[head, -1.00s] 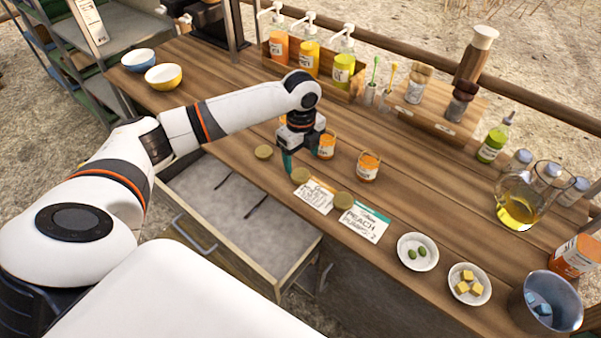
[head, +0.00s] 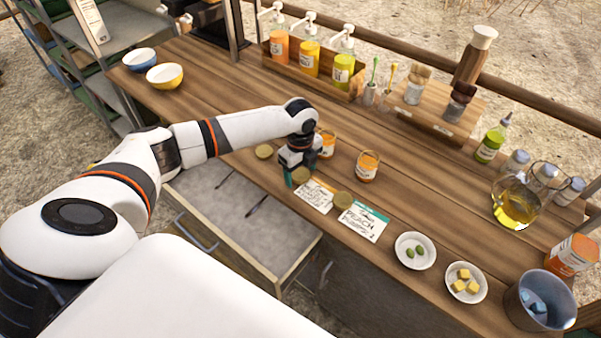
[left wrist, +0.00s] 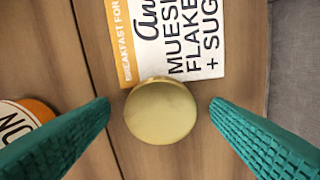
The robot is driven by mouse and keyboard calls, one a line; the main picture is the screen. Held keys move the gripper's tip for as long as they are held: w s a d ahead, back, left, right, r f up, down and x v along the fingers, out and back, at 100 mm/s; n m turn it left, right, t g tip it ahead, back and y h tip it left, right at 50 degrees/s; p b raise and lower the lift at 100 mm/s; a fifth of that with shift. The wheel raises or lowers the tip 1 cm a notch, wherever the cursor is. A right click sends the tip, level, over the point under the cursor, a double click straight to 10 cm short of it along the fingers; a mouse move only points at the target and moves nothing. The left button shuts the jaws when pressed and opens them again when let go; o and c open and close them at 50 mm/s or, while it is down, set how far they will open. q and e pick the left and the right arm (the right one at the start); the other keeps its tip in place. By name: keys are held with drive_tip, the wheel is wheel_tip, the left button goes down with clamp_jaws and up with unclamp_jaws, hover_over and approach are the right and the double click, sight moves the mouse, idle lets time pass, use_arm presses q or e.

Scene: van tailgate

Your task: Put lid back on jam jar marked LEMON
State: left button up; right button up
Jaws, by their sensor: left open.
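My left gripper (head: 296,176) is open and points down over a small round gold lid (head: 301,174). In the left wrist view that lid (left wrist: 160,112) lies between the teal fingers, with a gap on each side. Another gold lid (head: 264,151) lies to its left, and a third (head: 342,200) to its right by the cards. An orange jam jar (head: 327,146) stands just behind my gripper, partly hidden. Another orange jar (head: 367,166) stands to the right. I cannot read LEMON on any jar. My right gripper is not in view.
A muesli card (head: 316,195) and a peach card (head: 364,222) lie at the counter's front edge. An open drawer (head: 205,212) is below. Bowls of olives (head: 416,250) and cubes (head: 466,283) stand to the right. A pump-bottle crate (head: 300,75) is behind.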

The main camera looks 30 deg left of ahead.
sight(301, 174)
use_arm(q)
drive_tip(key=c, duration=1)
wheel_tip(301, 174, up, 10)
drive_tip(key=shift+b, duration=0.7)
